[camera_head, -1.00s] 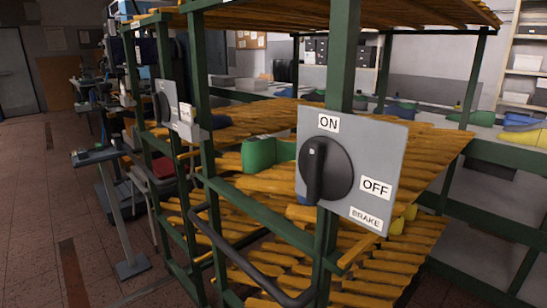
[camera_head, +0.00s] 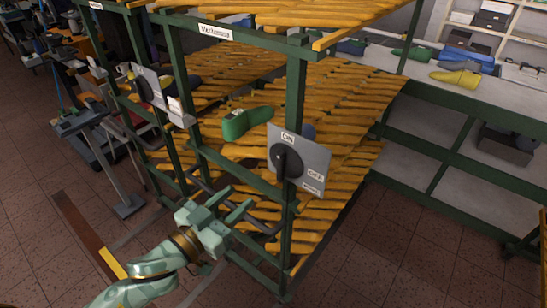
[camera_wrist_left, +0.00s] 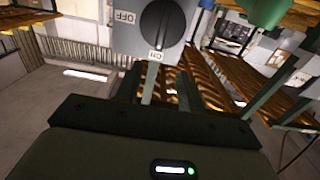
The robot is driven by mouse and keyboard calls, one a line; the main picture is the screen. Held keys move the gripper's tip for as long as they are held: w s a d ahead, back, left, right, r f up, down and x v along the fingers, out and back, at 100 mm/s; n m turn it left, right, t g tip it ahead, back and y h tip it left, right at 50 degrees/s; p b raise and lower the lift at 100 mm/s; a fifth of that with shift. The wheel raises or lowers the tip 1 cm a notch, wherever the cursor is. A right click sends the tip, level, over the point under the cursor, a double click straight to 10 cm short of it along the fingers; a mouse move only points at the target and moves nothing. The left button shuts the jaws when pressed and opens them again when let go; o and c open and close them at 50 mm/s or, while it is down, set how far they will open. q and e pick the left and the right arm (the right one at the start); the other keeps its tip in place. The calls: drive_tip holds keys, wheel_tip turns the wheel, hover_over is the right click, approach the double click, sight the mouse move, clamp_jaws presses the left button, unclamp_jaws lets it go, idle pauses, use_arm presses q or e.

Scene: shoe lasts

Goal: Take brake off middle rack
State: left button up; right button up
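A grey brake plate (camera_head: 312,168) with a black knob (camera_head: 287,160) is on a green post of the near rack. Its knob bar stands upright, in line with the ON label at the top; OFF is at the right. The plate and knob (camera_wrist_left: 162,28) also show at the top of the left wrist view. My left gripper (camera_head: 238,198) is open and empty, below and left of the knob, apart from it. My right gripper is not in view.
A second brake plate (camera_head: 146,85) is on the rack farther left. A dark bent handrail (camera_head: 215,197) runs along the rack's front. Open tiled floor (camera_head: 400,250) is at right.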

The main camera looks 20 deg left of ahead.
sight(279, 161)
use_arm(q)
drive_tip(key=x, duration=1.4)
drive_tip(key=shift+f, duration=0.1)
drive_tip(key=shift+c, duration=0.3)
drive_tip(key=shift+p, duration=0.3)
clamp_jaws()
